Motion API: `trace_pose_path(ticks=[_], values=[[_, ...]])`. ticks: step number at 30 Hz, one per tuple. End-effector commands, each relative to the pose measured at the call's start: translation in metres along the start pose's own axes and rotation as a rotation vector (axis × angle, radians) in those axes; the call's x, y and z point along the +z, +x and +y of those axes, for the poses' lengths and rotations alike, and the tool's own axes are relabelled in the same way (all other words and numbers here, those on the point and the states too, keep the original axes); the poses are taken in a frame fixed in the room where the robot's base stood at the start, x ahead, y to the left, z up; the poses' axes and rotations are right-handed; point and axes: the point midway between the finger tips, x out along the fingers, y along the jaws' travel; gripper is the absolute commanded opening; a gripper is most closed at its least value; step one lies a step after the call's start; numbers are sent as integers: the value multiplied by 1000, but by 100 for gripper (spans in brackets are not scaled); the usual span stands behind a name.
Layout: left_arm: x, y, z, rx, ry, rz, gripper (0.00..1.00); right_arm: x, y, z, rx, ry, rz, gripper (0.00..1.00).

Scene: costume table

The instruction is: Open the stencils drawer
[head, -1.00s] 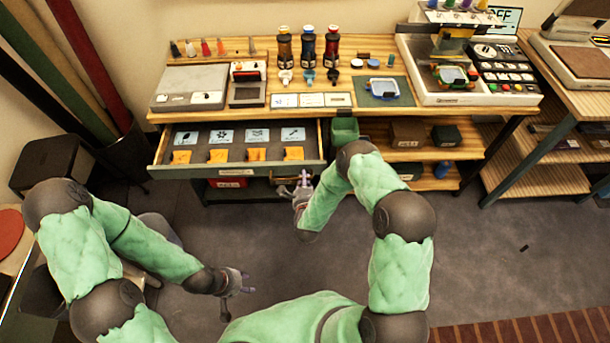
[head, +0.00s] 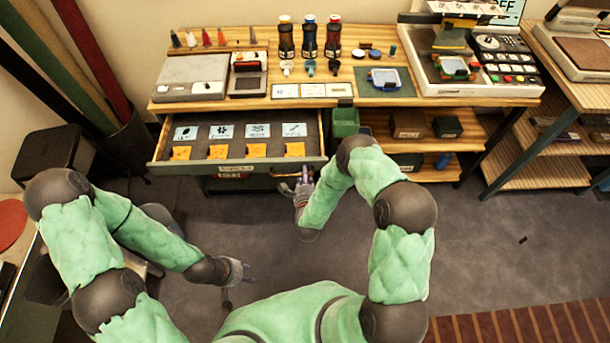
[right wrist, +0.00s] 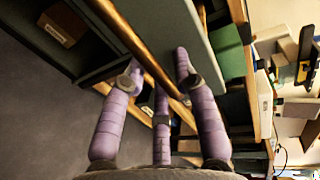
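The stencils drawer (head: 163,148) is pulled out from under the costume table, at left in the head view. Blue-white cards and orange pieces lie in its dark tray. Its front bears a label (head: 236,168). My right gripper (head: 305,182) is at the right end of the drawer front. In the right wrist view my purple fingers (right wrist: 158,80) are spread apart beside a grey panel with a wooden edge.
Bottles (head: 310,38), a grey flat device (head: 192,75) and small cards stand on the tabletop (head: 430,105). A green bin (head: 345,122) sits right of the drawer. A black box (head: 52,152) stands at left.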

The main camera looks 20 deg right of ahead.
Motion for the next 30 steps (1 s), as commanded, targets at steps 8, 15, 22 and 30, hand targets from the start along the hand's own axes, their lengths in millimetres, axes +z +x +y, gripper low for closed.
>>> trace_pose_path(ticks=[8, 15, 22, 30], values=[[0, 0, 0, 0, 0, 0, 40, 0, -14, 0, 1, 0, -1, 29], [0, 0, 0, 0, 0, 0, 40, 1, -60, 0, 2, -1, -3, 29], [0, 0, 0, 0, 0, 0, 40, 0, -100, 0, 2, -2, -2, 29], [0, 0, 0, 0, 0, 0, 40, 0, -119, 0, 0, 0, 0, 29]])
